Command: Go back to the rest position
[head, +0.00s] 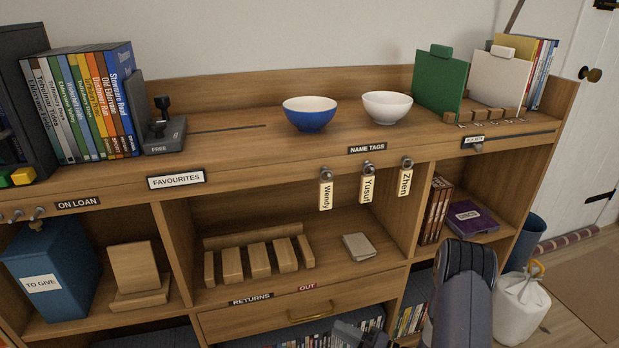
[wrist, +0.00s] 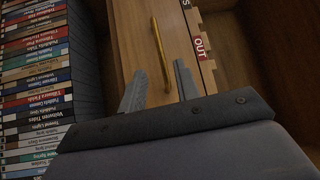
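My gripper (wrist: 158,78) is open in the wrist view, its two grey fingers apart with nothing between their tips. Beyond the tips is the brass handle (wrist: 160,52) of a wooden drawer; the fingers look apart from it. In the head view, the same handle (head: 313,314) is on the drawer front (head: 235,325), which looks closed. My arm (head: 465,290) comes up at the lower right of the head view. Part of my gripper (head: 357,334) shows at the bottom edge, in front of the shelf below the drawer; its fingertips are not clear there.
Rows of DVDs (wrist: 40,80) stand left of the gripper in the wrist view. Above the drawer are a slotted wooden rack (head: 260,262) and a grey case (head: 359,246). Blue (head: 310,116) and white (head: 387,107) bowls stand on top. A white bag (head: 520,308) is on the floor at right.

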